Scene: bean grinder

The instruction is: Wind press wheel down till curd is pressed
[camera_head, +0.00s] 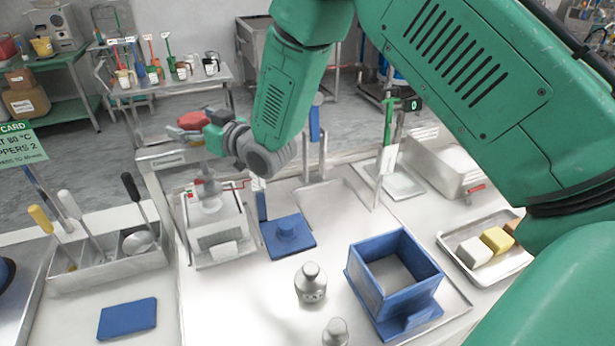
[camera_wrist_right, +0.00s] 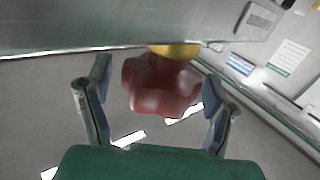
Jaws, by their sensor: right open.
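The red lobed press wheel (camera_head: 193,120) sits atop the grey metal press frame (camera_head: 163,158) at the left of the head view. Below it a press foot (camera_head: 209,196) stands over a pale box-shaped mould (camera_head: 220,229). The curd cannot be made out. My right gripper (camera_head: 216,119) is at the wheel. In the wrist view the red wheel (camera_wrist_right: 160,88) lies between the two fingers of my open right gripper (camera_wrist_right: 157,74). Gaps show on both sides, wider at the left finger. My left gripper is not in view.
A blue lid with a knob (camera_head: 288,236), a metal weight (camera_head: 311,284) and a blue open box (camera_head: 393,274) stand right of the press. A utensil tray (camera_head: 108,264) is at left. A tray with blocks (camera_head: 487,247) is at right.

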